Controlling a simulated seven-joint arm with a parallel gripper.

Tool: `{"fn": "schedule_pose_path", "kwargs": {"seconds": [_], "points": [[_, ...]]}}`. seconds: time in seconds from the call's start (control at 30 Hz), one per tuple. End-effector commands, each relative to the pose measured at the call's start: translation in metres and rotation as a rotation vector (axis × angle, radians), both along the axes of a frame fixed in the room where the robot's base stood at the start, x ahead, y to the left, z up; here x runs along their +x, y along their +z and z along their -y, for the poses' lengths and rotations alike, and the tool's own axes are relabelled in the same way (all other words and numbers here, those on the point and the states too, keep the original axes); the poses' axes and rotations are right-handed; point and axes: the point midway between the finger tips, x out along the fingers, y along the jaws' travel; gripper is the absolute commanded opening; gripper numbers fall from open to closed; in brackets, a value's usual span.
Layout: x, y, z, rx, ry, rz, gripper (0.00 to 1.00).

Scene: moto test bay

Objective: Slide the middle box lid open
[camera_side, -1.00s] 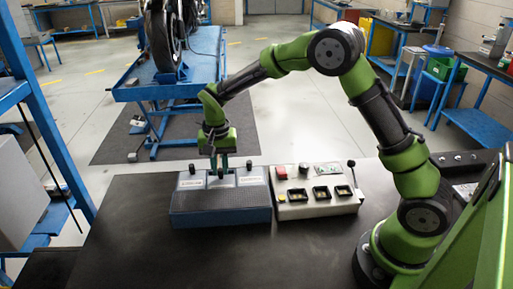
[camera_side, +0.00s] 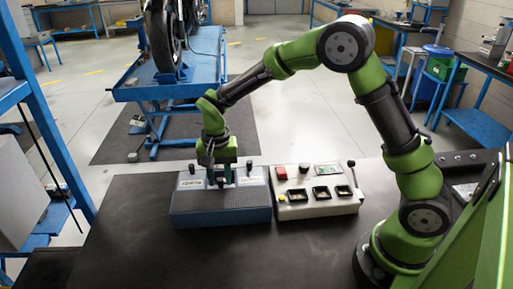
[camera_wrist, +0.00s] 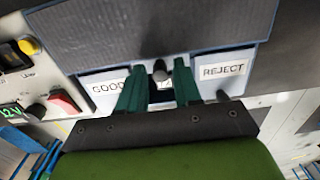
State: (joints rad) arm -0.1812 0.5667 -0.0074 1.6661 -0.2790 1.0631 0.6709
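The blue-grey box (camera_side: 221,217) stands on the dark bench, with a textured front panel and a row of labelled lids behind it. In the wrist view, the GOOD lid (camera_wrist: 101,86) and the REJECT lid (camera_wrist: 223,71) flank the middle one, whose label is hidden by my fingers. The middle lid's dark knob (camera_wrist: 160,70) sits closer to the textured panel than the neighbouring knobs, and a dark area shows behind it. My gripper (camera_side: 221,183) points down over the middle of the box. In the wrist view its green fingers (camera_wrist: 159,66) stand either side of the knob, with small gaps visible.
A pale control panel (camera_side: 315,208) with a red button (camera_side: 281,173), several dark square parts and a lever stands close to the box's right side. The bench (camera_side: 130,245) in front and to the left is clear. A blue lift table (camera_side: 180,88) stands behind.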

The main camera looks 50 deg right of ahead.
Motion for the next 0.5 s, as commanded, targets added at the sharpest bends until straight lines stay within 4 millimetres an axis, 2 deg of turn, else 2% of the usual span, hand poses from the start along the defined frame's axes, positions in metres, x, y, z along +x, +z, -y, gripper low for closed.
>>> {"fn": "schedule_pose_path", "kwargs": {"seconds": [0.3,0.5], "points": [[0.0,0.0,0.001,-0.001,0.001,0.001,0.38],[0.001,0.018,0.001,-0.001,0.001,0.002,0.38]]}}
